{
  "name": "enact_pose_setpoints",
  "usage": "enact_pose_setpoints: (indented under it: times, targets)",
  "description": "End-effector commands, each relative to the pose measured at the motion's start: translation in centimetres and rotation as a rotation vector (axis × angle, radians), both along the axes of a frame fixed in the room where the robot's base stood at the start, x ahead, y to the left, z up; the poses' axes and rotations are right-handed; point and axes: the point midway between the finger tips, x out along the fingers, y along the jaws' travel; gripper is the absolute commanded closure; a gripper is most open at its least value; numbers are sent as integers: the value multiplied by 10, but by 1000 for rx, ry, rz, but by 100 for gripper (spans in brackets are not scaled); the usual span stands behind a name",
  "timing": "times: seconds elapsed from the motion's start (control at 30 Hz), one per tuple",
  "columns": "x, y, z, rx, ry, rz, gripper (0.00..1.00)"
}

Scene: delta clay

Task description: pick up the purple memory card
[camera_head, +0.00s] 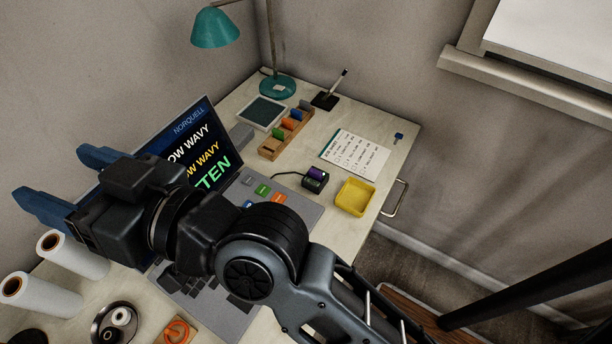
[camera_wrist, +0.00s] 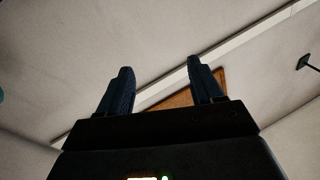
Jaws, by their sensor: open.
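The purple memory card (camera_head: 317,173) shows as a small purple patch at the top of a small black block (camera_head: 314,183), which looks like a card reader, on the desk. It seems to sit in or on that block; I cannot tell how deep. My gripper (camera_head: 55,175) is at the left, raised in front of the screen and far from the card. Its two blue fingers are apart with nothing between them. In the wrist view the fingers (camera_wrist: 159,68) point at bare wall and ceiling, and the card is not in that view.
A yellow tray (camera_head: 356,197) stands right of the black block. A wooden rack (camera_head: 285,139) with coloured cards, a checklist (camera_head: 354,154), a teal lamp (camera_head: 277,88) and a pen stand (camera_head: 325,101) are behind. The screen (camera_head: 196,147) and white rolls (camera_head: 72,254) are at left.

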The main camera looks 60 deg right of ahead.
Motion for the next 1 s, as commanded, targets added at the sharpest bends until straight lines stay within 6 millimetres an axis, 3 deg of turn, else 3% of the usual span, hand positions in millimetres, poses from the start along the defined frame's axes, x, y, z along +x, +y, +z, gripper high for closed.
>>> enact_pose_setpoints:
  times: [0.1,0.23,0.47,0.63,0.77,0.87,1.0]
  targets:
    - [27,12,24,-85,-63,85,34]
    - [45,25,40,-205,-110,185,34]
    - [64,38,37,-486,-137,358,34]
    - [70,31,7,-732,-101,484,34]
    - [70,10,-30,-932,-34,579,34]
    - [66,-17,-65,-1084,42,652,34]
    - [54,-72,-116,-1287,190,755,34]
